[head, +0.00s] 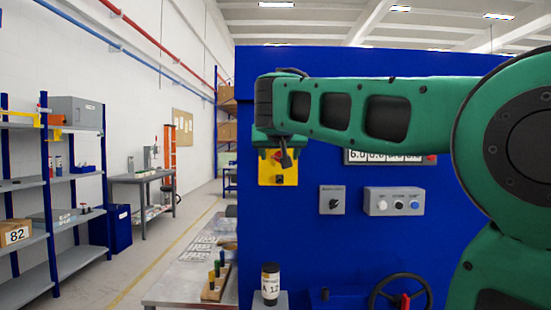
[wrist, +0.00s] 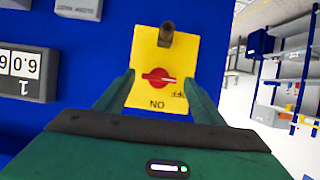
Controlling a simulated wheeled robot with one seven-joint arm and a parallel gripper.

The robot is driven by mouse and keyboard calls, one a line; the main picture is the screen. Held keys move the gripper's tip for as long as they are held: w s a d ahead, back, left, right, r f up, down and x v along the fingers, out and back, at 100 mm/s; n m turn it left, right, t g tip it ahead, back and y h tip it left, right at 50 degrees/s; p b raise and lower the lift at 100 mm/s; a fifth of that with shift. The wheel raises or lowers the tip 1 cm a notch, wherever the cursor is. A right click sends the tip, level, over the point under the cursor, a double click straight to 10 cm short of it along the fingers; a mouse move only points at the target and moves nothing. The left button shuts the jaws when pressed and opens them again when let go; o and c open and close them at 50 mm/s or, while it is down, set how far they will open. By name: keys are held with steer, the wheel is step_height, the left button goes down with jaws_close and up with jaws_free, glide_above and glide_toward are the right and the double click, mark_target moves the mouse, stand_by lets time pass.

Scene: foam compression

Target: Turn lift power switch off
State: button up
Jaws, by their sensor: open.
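A yellow switch plate (wrist: 148,99) with a red rotary knob (wrist: 156,78) is on the blue panel, near the middle of the wrist view. The plate appears upside down there, with ON below the knob and OFF to its right. The knob's handle lies about level, with one end toward the OFF side. My gripper (wrist: 158,80) is open, with one green finger on each side of the knob; contact is not clear. A dark cylindrical part (wrist: 166,36) stands out from the plate above the knob. In the head view, my wrist partly covers the yellow plate (head: 265,175).
The blue panel (head: 300,240) also bears a grey selector box (head: 332,200), a grey button box (head: 394,201) and a number display (head: 373,157). A handwheel (head: 400,292) is low at right. A labelled jar (head: 270,284) stands below the plate. The aisle at left is clear.

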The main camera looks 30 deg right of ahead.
steer(key=shift+s, duration=0.1)
steer(key=v, duration=1)
steer(key=shift+a, duration=0.3)
steer(key=shift+s, duration=0.1)
